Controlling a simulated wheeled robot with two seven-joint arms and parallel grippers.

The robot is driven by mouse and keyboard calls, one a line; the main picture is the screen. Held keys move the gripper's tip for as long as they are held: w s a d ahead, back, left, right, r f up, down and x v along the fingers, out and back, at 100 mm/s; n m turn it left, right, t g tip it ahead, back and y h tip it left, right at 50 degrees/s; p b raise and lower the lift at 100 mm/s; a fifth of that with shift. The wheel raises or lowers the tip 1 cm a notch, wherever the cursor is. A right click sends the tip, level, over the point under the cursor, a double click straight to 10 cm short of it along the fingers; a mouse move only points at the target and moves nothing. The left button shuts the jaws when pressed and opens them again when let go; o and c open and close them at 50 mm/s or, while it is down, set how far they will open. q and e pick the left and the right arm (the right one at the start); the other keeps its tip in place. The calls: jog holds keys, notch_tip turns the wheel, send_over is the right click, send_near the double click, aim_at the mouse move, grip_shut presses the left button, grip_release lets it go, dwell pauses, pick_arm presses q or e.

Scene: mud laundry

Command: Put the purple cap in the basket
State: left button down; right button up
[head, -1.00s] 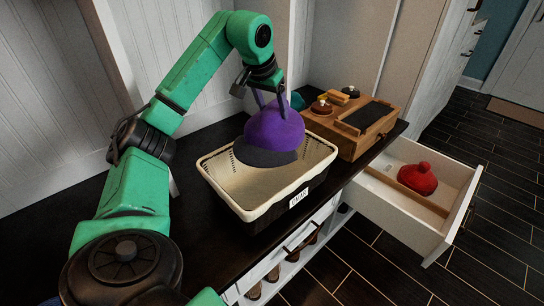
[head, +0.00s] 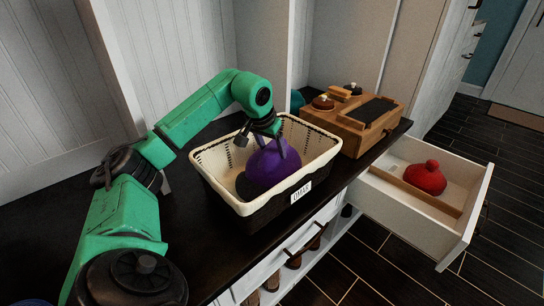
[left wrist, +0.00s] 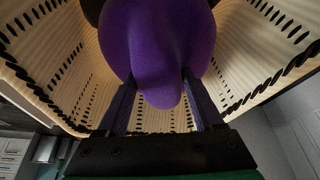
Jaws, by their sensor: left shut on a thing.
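The purple cap (head: 270,170) is down inside the cream and black basket (head: 322,165), which stands on the dark bench top. My left gripper (head: 277,145) reaches into the basket from above and is shut on the top of the cap. The left wrist view shows the cap (left wrist: 158,45) between the two fingers (left wrist: 158,95), with the basket walls (left wrist: 250,60) around it. Whether the cap touches the basket floor is hidden. My right gripper is not in view.
A wooden box (head: 352,120) with small items on top stands right of the basket. An open white drawer (head: 400,225) holding a red cap (head: 425,178) juts out at the right. Panelled walls stand close behind the bench.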

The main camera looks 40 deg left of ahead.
pick_arm(q)
jog(key=shift+f, duration=0.65)
jog(key=shift+r, duration=0.1)
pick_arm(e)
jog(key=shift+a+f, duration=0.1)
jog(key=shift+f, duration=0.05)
pick_arm(q)
jog(key=shift+c, duration=0.2)
grip_release()
jog(key=p+v, duration=0.2)
jog(key=v, duration=0.3)
jog(key=shift+w+r, duration=0.1)
jog(key=shift+r, duration=0.15)
jog(key=p+v, duration=0.2)
jog(key=v, duration=0.4)
jog(key=shift+s+r, duration=0.25)
jog(key=shift+s, duration=0.05)
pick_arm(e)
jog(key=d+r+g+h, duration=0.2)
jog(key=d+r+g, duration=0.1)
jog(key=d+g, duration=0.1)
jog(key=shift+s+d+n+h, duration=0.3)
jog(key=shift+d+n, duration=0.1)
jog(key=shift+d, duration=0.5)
